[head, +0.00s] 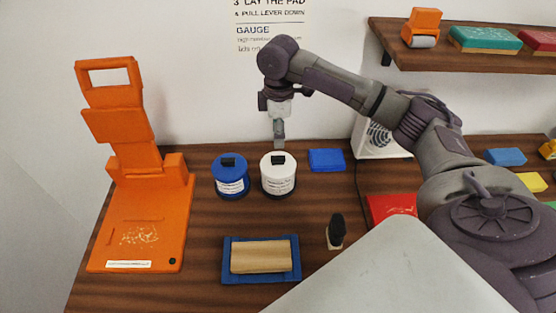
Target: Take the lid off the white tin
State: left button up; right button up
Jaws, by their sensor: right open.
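The white tin (278,179) stands upright on the dark wood counter, with a label on its side. Its lid (272,159) with a black knob sits on top. My right gripper (279,142) is open and points down, just above and behind the knob in the picture. Whether a finger touches the knob, I cannot tell. My left gripper does not show.
A blue tin (230,181) stands close to the left of the white one. A blue pad (326,159) lies to its right. An orange press (134,220) stands at the left. A blue tray (289,275) with a tan block (261,257) and a dark-handled stamp (336,230) are in front.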

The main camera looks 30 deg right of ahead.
aim_at(278, 158)
notch_tip(278, 158, down, 3)
jog(key=shift+w+r, duration=0.1)
jog(key=shift+r, duration=0.05)
jog(key=shift+w+d+f, duration=0.1)
jog(key=shift+f, duration=0.25)
jog(key=shift+f+p, duration=0.25)
jog(key=shift+p, duration=0.1)
jog(key=f+p, duration=0.1)
jog(key=f, duration=0.3)
jog(key=shift+s+f+p, duration=0.1)
jog(key=shift+s+p, duration=0.1)
jog(key=shift+p, duration=0.15)
jog(key=shift+f, duration=0.25)
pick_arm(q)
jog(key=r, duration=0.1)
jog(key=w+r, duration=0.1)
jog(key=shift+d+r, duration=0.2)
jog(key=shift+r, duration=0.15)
pick_arm(e)
jog(key=shift+c, duration=0.8)
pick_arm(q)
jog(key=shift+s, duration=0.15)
pick_arm(e)
grip_shut()
